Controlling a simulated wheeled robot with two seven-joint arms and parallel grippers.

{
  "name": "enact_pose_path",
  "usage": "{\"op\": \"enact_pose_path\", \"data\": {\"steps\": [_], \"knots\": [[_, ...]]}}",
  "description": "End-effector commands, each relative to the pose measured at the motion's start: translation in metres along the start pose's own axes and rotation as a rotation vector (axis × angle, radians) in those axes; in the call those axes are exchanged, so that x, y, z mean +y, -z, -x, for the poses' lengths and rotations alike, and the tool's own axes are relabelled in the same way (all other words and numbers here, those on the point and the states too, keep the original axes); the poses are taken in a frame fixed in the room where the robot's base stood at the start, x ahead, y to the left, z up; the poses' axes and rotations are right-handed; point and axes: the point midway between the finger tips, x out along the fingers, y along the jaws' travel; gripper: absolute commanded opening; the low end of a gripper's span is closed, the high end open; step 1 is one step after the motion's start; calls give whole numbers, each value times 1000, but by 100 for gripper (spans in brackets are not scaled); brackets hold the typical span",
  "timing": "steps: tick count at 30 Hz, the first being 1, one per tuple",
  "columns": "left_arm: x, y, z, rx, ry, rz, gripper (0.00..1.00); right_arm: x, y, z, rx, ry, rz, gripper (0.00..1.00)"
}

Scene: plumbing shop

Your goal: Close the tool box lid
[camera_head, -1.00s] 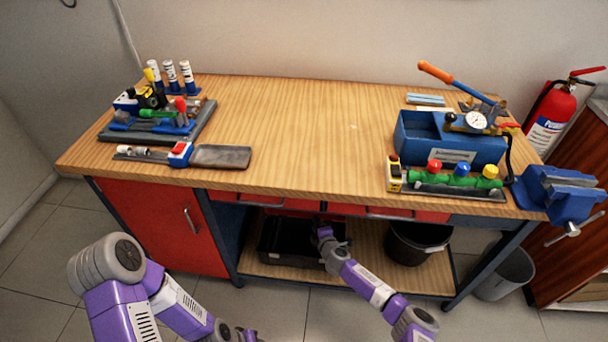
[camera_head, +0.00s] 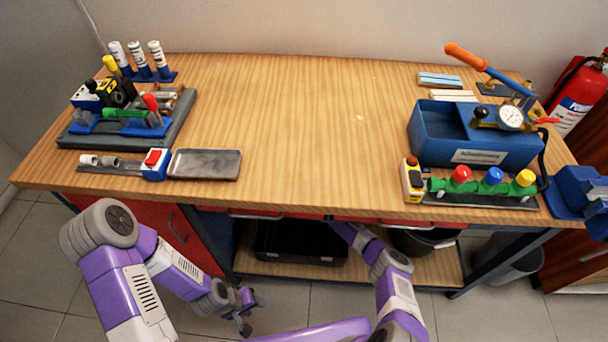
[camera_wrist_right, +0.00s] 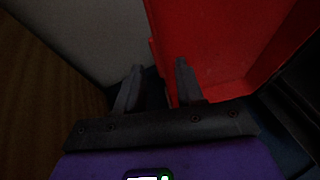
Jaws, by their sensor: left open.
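A black box (camera_head: 300,243), which looks like the tool box, stands on the lower shelf under the bench. The bench top's front edge hides its upper part, and I cannot make out its lid. My right arm reaches under the front edge just right of the box; its gripper is mostly hidden in the head view. In the right wrist view my right gripper (camera_wrist_right: 158,78) has its fingers apart, close to a red panel (camera_wrist_right: 205,45) with a raised rim. I cannot tell whether they touch. My left gripper (camera_head: 245,308) is open and empty, low in front of the bench.
The wooden bench top (camera_head: 300,120) is clear in the middle. Red drawers (camera_head: 270,213) sit under its edge. A black bucket (camera_head: 420,240) stands right of my right arm. A blue pump box (camera_head: 435,135) and a valve manifold (camera_head: 480,185) stand on the right.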

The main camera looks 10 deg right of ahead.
Motion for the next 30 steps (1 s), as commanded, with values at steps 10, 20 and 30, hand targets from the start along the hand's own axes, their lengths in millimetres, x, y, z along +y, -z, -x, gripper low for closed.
{"op": "enact_pose_path", "data": {"steps": [10,20,30], "knots": [[-6,1,-16,1,0,0,43,-1,0,-29,0,0,2,37],[-6,1,-17,1,0,0,43,1,0,-32,0,0,1,37],[-6,1,-17,1,0,0,43,0,0,-32,0,0,1,0]]}}
